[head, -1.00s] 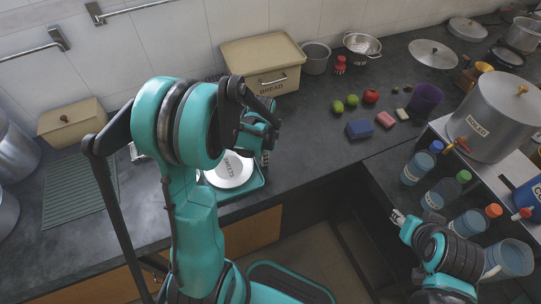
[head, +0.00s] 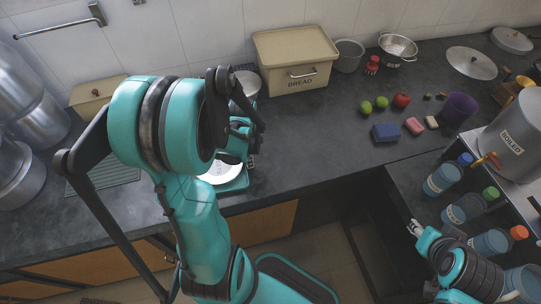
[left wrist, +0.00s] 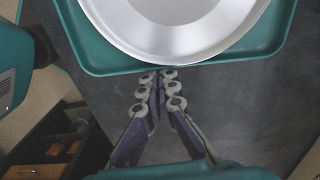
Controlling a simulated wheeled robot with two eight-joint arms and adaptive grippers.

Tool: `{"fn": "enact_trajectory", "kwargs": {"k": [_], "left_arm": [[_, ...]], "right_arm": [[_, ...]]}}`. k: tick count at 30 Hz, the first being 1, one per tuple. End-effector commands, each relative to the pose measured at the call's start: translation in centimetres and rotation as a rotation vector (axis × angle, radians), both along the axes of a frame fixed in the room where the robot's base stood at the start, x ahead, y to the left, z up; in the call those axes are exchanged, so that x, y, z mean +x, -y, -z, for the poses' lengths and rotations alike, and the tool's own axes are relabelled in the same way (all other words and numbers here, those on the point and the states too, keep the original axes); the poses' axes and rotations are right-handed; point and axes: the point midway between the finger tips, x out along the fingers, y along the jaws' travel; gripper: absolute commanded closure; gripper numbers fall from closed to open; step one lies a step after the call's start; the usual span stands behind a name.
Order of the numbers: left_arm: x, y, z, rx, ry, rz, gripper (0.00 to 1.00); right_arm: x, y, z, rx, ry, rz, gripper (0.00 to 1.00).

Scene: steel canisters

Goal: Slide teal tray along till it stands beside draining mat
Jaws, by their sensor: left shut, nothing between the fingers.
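The teal tray (head: 236,186) lies on the dark counter, partly hidden behind my left arm. The green ribbed draining mat (head: 118,172) lies to the left of the tray, partly behind my arm. My left gripper (left wrist: 159,76) is shut and empty, its fingertips right at the tray's rim; I cannot tell whether they touch. My right gripper (head: 414,229) hangs at the lower right, away from the tray; its opening is unclear.
A cream bread bin (head: 296,62) stands against the wall, and a lidded cream box (head: 92,93) is behind the mat. Large steel pots (head: 18,165) stand at the far left. Fruit, a blue sponge (head: 385,132) and bottles are to the right. The counter's front edge runs near the tray.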

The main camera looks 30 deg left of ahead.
Motion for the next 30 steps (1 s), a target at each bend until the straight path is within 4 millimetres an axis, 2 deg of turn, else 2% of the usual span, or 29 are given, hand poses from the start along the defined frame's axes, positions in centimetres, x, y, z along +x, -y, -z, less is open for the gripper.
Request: {"fn": "enact_trajectory", "kwargs": {"k": [3,9,20,23,27,28,30], "left_arm": [[-2.0,-1.6,0.0,0.0,0.0,-0.005,1.0],[-3.0,-2.4,0.0,0.0,0.0,0.0,1.0],[-2.7,-2.3,0.0,0.0,0.0,0.002,1.0],[-2.1,-1.9,0.1,0.0,0.0,0.003,1.0],[-0.2,-0.8,0.2,0.0,0.0,0.003,1.0],[0.0,-0.6,-0.3,0.0,0.0,0.001,1.0],[-0.2,-0.8,-2.8,0.0,0.0,-0.003,1.0]], "right_arm": [[0.0,0.0,0.1,0.0,0.0,0.0,0.6],[0.0,0.0,0.1,0.0,0.0,0.0,0.6],[0.0,0.0,0.1,0.0,0.0,0.0,0.6],[0.0,0.0,0.3,0.0,0.0,0.0,0.6],[0.0,0.0,0.6,0.0,0.0,0.0,0.6],[0.0,0.0,0.3,0.0,0.0,0.0,0.6],[0.0,0.0,-1.2,0.0,0.0,0.0,0.6]]}}
